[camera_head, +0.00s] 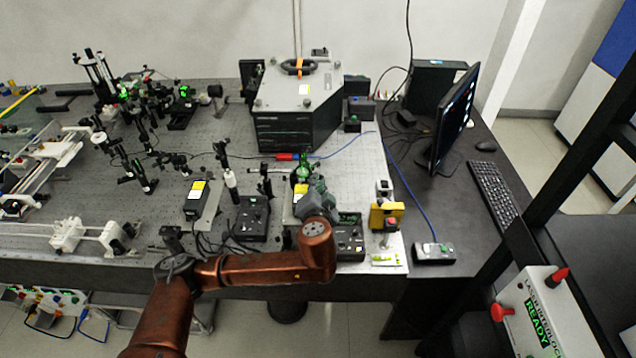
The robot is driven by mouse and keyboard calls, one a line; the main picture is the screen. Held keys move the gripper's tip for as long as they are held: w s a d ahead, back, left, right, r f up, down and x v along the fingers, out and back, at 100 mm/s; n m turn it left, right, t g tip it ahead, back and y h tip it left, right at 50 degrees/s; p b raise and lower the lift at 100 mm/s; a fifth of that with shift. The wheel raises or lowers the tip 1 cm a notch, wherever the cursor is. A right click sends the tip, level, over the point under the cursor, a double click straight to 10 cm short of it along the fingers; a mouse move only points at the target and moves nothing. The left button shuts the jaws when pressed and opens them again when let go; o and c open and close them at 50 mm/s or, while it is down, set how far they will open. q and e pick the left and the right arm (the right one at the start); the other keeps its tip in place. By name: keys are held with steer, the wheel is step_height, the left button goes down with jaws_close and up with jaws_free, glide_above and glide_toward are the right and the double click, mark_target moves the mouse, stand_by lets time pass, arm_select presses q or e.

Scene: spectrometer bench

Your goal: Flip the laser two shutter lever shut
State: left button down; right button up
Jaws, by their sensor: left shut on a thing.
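My left gripper (303,183) reaches over the bench from the front, past my copper-coloured arm. It is shut at the laser unit with a yellow label (297,190), near a dark green part (300,166) at its far end. The shutter lever is hidden or too small to make out between the fingers, so its position cannot be told. A similar laser unit with a yellow label (197,192) stands to the left, clear of the gripper. I cannot read which unit is numbered two. My right gripper is not in view.
Control boxes (252,218) stand near the bench's front edge, another (348,238) right of my wrist. A yellow box with a red button (387,217) is to the right. A large grey instrument (297,100) stands behind. Optics posts crowd the left; a blue cable (405,185) crosses the right.

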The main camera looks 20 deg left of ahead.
mark_target(305, 188)
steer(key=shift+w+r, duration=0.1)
arm_select(q)
steer(key=shift+s+a+r+n+p, duration=0.1)
steer(key=shift+a+r+n+p, duration=0.1)
steer(key=shift+n+p, duration=0.25)
steer(key=shift+s+a+r+n+h+p, duration=0.15)
steer(key=shift+a+n+h+p, duration=0.25)
steer(key=shift+n+h, duration=0.35)
steer(key=n, duration=0.1)
steer(key=a+n+p, duration=0.1)
steer(key=shift+s+a+r+n+t+h, duration=0.1)
steer(key=shift+r+n+t+h, duration=0.05)
steer(key=shift+n+t+h, duration=0.2)
steer(key=shift+s+a+n+t, duration=0.15)
steer(key=shift+a+n+t, duration=0.3)
steer(key=shift+n, duration=0.4)
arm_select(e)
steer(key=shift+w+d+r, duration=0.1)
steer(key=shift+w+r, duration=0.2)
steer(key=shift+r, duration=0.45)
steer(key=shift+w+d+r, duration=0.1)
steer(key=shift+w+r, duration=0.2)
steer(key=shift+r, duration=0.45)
arm_select(q)
steer(key=shift+r, duration=0.1)
steer(key=shift+a, duration=0.1)
steer(key=c, duration=2)
jaws_free()
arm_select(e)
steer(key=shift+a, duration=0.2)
